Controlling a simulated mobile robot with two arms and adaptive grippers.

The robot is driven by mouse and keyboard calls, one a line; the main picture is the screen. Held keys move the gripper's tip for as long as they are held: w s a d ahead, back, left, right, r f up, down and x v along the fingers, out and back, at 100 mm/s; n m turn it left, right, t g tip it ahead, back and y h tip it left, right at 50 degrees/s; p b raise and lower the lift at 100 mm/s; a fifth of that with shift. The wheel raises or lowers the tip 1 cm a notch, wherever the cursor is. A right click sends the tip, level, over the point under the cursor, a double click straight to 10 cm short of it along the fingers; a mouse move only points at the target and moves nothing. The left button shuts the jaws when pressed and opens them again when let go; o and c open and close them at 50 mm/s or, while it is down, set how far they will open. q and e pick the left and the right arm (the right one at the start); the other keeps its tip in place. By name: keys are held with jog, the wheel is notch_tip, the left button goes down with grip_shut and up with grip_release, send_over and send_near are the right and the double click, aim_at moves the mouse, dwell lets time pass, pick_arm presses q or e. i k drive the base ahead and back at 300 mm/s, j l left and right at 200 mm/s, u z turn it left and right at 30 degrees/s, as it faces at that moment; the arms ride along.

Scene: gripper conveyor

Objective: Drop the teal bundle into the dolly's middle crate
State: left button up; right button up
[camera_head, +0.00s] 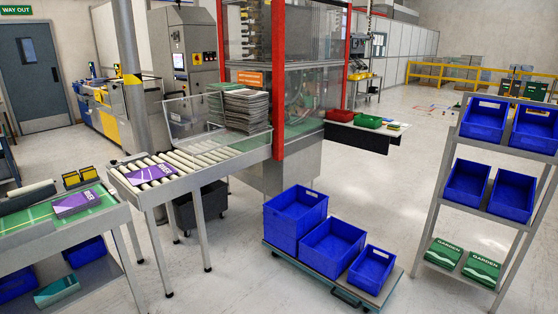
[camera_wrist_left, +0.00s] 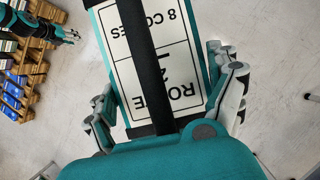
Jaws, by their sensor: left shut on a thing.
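In the left wrist view my left gripper (camera_wrist_left: 166,82) is shut on the teal bundle (camera_wrist_left: 186,62), with fingers along both sides. The bundle has a white label reading "ROUTE" and "8 COPIES" and a black strap along it. Neither gripper nor the held bundle shows in the head view. The dolly (camera_head: 345,291) stands on the floor right of centre with three blue crates in a row. The middle crate (camera_head: 331,247) sits between the back-left crate (camera_head: 293,214) and the smaller front-right crate (camera_head: 371,268). What looks like my right gripper (camera_wrist_left: 68,35) is at the upper left.
At left, a roller conveyor (camera_head: 165,180) carries a purple bundle (camera_head: 151,174); another purple bundle (camera_head: 76,203) lies on the green belt. A grey rack (camera_head: 448,205) at right holds blue bins and green "GARDEN" packs. Open floor surrounds the dolly's front and right.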

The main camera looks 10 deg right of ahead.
aim_at(332, 251)
jog(key=i+z, duration=0.15)
jog(key=i, duration=0.35)
jog(key=i+j+z, duration=0.15)
jog(key=i, duration=0.35)
jog(key=i+j+z, duration=0.1)
jog(key=i, duration=0.4)
jog(key=i+j+z, duration=0.15)
jog(key=i, duration=0.35)
jog(key=i+j+z, duration=0.15)
jog(key=i+j, duration=0.2)
jog(key=i+j+z, duration=0.2)
jog(key=z, duration=0.15)
jog(key=i+j+z, duration=0.5)
jog(key=j+z, duration=0.25)
jog(key=i+j+z, duration=0.15)
jog(key=j+z, duration=0.55)
jog(key=i+j+z, duration=0.1)
jog(key=j+z, duration=0.3)
jog(key=j, duration=0.15)
jog(key=j+z, duration=0.35)
jog(key=j, duration=0.25)
jog(key=k+j+z, duration=0.15)
jog(key=j+z, duration=0.15)
jog(key=j, duration=0.25)
